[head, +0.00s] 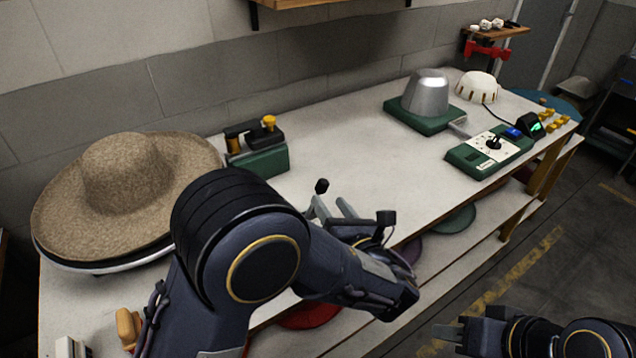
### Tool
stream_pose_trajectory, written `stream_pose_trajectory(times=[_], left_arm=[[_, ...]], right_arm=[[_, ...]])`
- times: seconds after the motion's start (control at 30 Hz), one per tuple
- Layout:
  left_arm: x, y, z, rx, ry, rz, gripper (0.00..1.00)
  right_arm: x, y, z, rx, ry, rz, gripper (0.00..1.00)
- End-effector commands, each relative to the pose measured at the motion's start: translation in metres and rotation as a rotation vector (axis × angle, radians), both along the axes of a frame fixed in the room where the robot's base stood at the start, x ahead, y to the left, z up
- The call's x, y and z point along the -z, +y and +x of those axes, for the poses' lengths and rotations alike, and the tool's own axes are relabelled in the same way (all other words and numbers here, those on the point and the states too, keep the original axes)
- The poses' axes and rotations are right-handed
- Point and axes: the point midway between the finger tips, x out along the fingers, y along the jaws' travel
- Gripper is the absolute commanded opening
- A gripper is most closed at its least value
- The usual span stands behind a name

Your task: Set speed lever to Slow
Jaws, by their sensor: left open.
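The green control box (466,160) sits near the right end of the workbench's front edge. Its white faceplate carries a small black lever (493,143); the markings are too small to read, so I cannot tell its setting. My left gripper (353,204) is open and empty above the front edge of the bench. It is well to the left of the control box and touches nothing that I can see. My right gripper (462,334) is low at the bottom right, in front of the bench; I cannot tell whether its fingers are apart.
A metal hat form (427,93) on a green base stands behind the box. A dark device with a green light (536,128) is beside it. A straw hat (125,185) and a green block with spools (262,160) are at left. The bench middle (345,140) is clear.

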Motion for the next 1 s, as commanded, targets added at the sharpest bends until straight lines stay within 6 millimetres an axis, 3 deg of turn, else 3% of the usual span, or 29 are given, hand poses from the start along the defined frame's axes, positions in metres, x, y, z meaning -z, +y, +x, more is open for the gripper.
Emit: stream_pose_trajectory(times=[0.1,0.53,0.93,1.0], left_arm=[[0.0,-0.005,0.006,0.02,-0.01,0.03,0.46],[0.0,0.021,0.063,0.018,-0.008,0.024,0.46],[0.001,0.024,0.071,0.02,-0.007,0.025,0.46],[0.001,0.024,0.071,0.019,-0.007,0.024,0.37]], right_arm=[[-0.001,0.0,0.0,0.0,0.0,0.0,0.35],[-0.01,0.0,0.0,0.0,0.0,0.0,0.35],[-0.011,0.0,0.0,0.0,0.0,0.0,0.35],[-0.011,0.0,0.0,0.0,0.0,0.0,0.35]])
